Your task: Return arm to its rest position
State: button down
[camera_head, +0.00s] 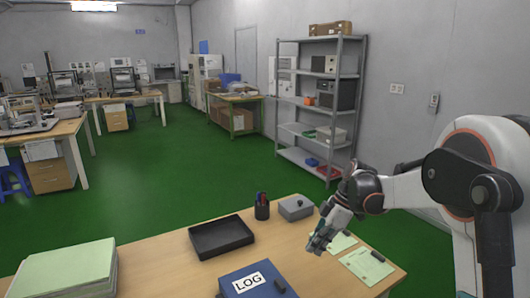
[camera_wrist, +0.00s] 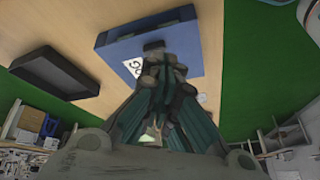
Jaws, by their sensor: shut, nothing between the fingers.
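My gripper (camera_head: 322,238) hangs at the end of my bent arm, above the right side of the wooden desk (camera_head: 170,262). It is shut and holds nothing. In the wrist view my gripper (camera_wrist: 162,75) fills the middle, with its fingers together, and the blue LOG binder (camera_wrist: 205,75) lies beyond it. In the head view the blue LOG binder (camera_head: 236,275) lies at the desk's near edge, left of my gripper, with a dark object on top.
A black tray (camera_head: 222,238), a pen cup (camera_head: 262,208) and a grey box (camera_head: 296,208) stand on the desk. Green papers (camera_head: 368,266) lie at the right, and a paper stack (camera_head: 66,272) at the left. A metal shelf (camera_head: 338,130) stands behind. Green floor (camera_head: 180,170) is open beyond the desk.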

jog(key=s+d+r+m+t+h, duration=0.1)
jog(key=s+r+m+t, duration=0.1)
jog(key=s+r+m, duration=0.4)
jog(key=s+r+m+t+h, duration=0.2)
jog(key=s+r+m, duration=0.15)
jog(key=s, duration=0.55)
jog(key=s+d+m+t+h, duration=0.1)
jog(key=s+m+t, duration=0.1)
jog(key=s+m, duration=0.2)
jog(key=s+d+m+t+h, duration=0.1)
jog(key=s+m, duration=0.3)
jog(key=s, duration=0.6)
jog(key=shift+d+f+t, duration=0.4)
jog(key=shift+d+t, duration=0.1)
jog(key=shift+d, duration=0.25)
